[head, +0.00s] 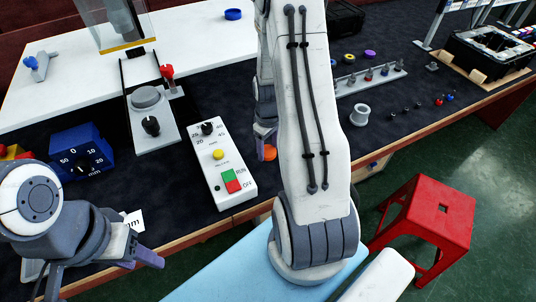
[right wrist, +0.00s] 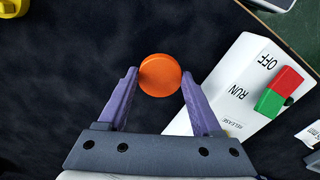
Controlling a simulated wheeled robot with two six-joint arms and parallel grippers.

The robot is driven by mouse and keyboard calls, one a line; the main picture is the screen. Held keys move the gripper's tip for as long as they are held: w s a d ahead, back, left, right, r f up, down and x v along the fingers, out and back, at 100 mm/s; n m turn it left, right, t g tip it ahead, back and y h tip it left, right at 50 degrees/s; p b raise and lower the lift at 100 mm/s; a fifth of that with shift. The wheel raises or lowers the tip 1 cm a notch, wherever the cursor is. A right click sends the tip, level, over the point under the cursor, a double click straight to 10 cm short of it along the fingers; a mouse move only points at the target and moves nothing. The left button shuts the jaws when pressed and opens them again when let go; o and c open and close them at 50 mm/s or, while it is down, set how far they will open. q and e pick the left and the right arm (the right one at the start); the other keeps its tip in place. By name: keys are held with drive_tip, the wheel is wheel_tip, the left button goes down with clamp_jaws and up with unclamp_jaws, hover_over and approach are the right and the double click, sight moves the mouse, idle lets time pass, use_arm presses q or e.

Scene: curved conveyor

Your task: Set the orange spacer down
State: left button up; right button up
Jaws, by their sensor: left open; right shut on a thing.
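The orange spacer (right wrist: 160,75) is a round disc between the purple fingertips of my right gripper (right wrist: 160,88), which is shut on it. In the head view the spacer (head: 269,152) shows partly, beside my right arm and just right of the white control box. Dark mat lies beneath it; I cannot tell whether it touches the mat. My left gripper (head: 100,272) is open and empty at the lower left of the head view, near the table's front edge.
The white control box (head: 219,165), with RUN and OFF buttons, stands close to the spacer. A blue dial box (head: 82,150) and a grey device (head: 150,115) stand further left. A grey spool (head: 360,115) and small parts lie right. A red stool (head: 425,225) stands on the floor.

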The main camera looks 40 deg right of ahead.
sight(268, 151)
wheel_tip(268, 151, down, 4)
drive_tip(key=shift+r, duration=0.1)
drive_tip(key=shift+f, duration=0.2)
drive_tip(key=o, duration=1.3)
drive_tip(key=shift+o, duration=0.2)
drive_tip(key=shift+r, duration=0.15)
